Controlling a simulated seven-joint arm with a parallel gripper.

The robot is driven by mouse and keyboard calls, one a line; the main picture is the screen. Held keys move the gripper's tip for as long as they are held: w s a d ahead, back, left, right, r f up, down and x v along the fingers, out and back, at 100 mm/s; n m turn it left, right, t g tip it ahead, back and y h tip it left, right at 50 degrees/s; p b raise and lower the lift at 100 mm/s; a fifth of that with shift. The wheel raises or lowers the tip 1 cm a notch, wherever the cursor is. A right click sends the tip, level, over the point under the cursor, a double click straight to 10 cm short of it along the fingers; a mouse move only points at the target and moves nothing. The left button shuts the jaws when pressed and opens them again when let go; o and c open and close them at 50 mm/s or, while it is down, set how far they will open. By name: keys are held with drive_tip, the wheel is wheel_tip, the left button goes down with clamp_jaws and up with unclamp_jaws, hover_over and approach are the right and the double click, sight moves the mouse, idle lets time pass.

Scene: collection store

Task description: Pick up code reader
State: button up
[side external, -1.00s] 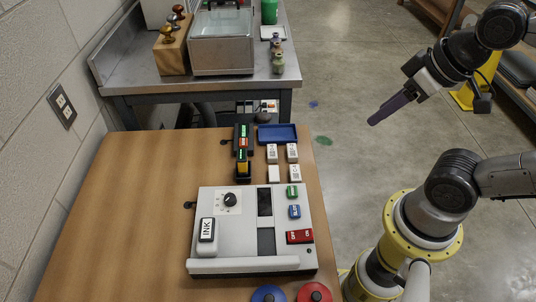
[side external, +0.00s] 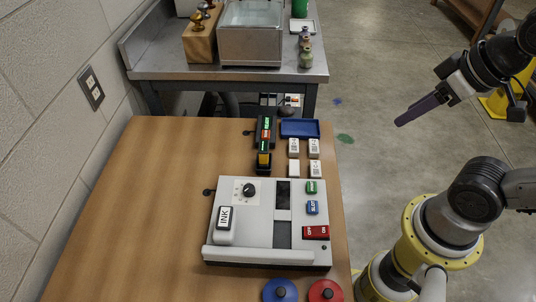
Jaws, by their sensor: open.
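A dark upright device with green and orange-red lit panels (side external: 265,131) stands near the back of the wooden table. Just in front of it is a small black piece with a yellow block (side external: 263,160). One of these may be the code reader; I cannot tell which at this size. My gripper (side external: 402,122) has long purple fingers and hangs over the floor, right of the table and well apart from both items. The fingers overlap in this view, and nothing shows held at their tips.
A grey console (side external: 238,235) with an INK block (side external: 225,219) fills the table's front right. A blue tray (side external: 300,129) and several white blocks (side external: 294,146) lie right of the device. The wooden table's left side (side external: 150,210) is clear. A metal bench (side external: 180,66) stands behind.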

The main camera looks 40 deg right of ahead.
idle(0.4)
drive_tip(key=o, duration=0.7)
drive_tip(key=shift+s, duration=0.1)
